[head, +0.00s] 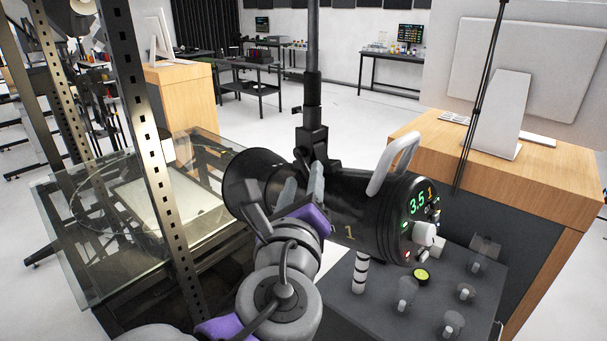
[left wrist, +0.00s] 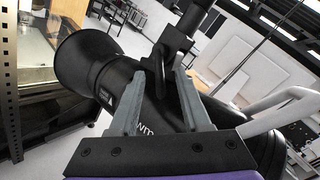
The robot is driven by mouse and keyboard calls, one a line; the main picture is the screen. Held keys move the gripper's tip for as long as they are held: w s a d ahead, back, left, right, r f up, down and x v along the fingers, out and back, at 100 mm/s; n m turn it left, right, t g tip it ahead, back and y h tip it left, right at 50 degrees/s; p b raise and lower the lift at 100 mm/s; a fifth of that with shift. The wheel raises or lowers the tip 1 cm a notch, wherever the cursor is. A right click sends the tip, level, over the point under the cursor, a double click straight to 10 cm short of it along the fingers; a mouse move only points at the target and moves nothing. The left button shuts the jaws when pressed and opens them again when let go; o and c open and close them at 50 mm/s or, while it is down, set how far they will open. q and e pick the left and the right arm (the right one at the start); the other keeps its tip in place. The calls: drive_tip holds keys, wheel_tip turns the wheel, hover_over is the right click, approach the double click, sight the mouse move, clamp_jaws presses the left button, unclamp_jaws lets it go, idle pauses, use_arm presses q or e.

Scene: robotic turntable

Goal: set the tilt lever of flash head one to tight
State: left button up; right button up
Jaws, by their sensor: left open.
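Flash head one (head: 345,215) is a black cylinder marked 1, with a lit green and orange display on its right end. It hangs from a dark stand bracket (head: 312,140); in the left wrist view, the flash head (left wrist: 85,62) lies behind my fingers. My left gripper (head: 301,186) is open in front of the flash head, just below the bracket. In the left wrist view, a slim dark part, perhaps the tilt lever (left wrist: 158,76), stands between the spread fingertips (left wrist: 159,88). I cannot tell its setting or whether a finger touches it. My right gripper is not seen.
A light grey handle (head: 394,162) rises from the flash head. A glass-topped table (head: 75,255) and a perforated metal post (head: 150,165) stand at left. A dark panel with several knobs (head: 380,310) lies below right, beside a wooden desk (head: 530,180).

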use_arm(q)
drive_tip(key=shift+w, duration=0.85)
clamp_jaws()
idle(0.8)
